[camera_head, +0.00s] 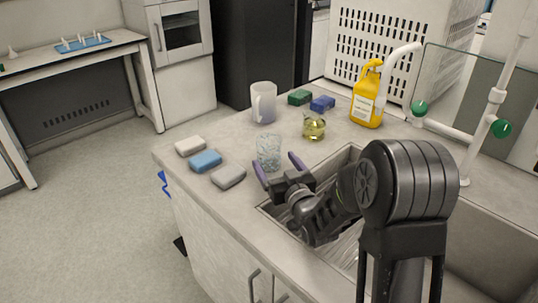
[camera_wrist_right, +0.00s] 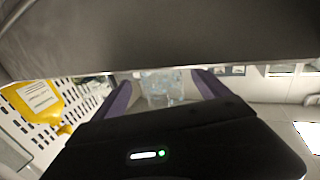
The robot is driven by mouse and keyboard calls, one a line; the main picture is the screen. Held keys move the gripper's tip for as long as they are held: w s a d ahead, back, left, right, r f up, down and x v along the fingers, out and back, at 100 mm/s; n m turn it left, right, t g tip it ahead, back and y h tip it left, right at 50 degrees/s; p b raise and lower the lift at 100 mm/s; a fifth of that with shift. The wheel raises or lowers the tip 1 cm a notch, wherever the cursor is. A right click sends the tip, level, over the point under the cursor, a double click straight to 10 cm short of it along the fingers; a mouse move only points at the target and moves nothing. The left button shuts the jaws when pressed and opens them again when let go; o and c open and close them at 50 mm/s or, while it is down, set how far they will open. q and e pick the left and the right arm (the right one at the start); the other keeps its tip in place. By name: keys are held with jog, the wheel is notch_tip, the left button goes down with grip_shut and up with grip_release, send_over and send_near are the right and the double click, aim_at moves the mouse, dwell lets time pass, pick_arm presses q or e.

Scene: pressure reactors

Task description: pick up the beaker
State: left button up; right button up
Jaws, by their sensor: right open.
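A clear glass beaker (camera_head: 268,153) stands upright on the grey counter, left of the sink. My right gripper (camera_head: 276,168) is open, with its two purple fingers pointing toward the beaker. In the head view the fingertips appear just in front of the beaker, near its lower part and right side. In the right wrist view the beaker (camera_wrist_right: 161,88) shows between the two purple fingers (camera_wrist_right: 163,92), and its lower part is hidden behind the gripper body. I cannot tell whether the fingers touch it. My left gripper is not in view.
A frosted white jug (camera_head: 263,102), a small flask of yellow liquid (camera_head: 313,127) and green (camera_head: 299,97) and blue (camera_head: 322,103) sponges stand behind the beaker. White (camera_head: 190,146), blue (camera_head: 205,161) and grey (camera_head: 228,177) sponges lie left. A yellow bottle (camera_head: 367,100) stands near the sink (camera_head: 350,155).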

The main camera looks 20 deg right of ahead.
jog(key=shift+w, duration=0.2)
jog(key=shift+w+d+p, duration=0.15)
jog(key=shift+w+p, duration=0.2)
jog(key=shift+w, duration=2.3)
jog(key=c, duration=1.7)
jog(key=shift+o, duration=0.2)
notch_tip(320, 180, up, 10)
jog(key=shift+p, duration=0.3)
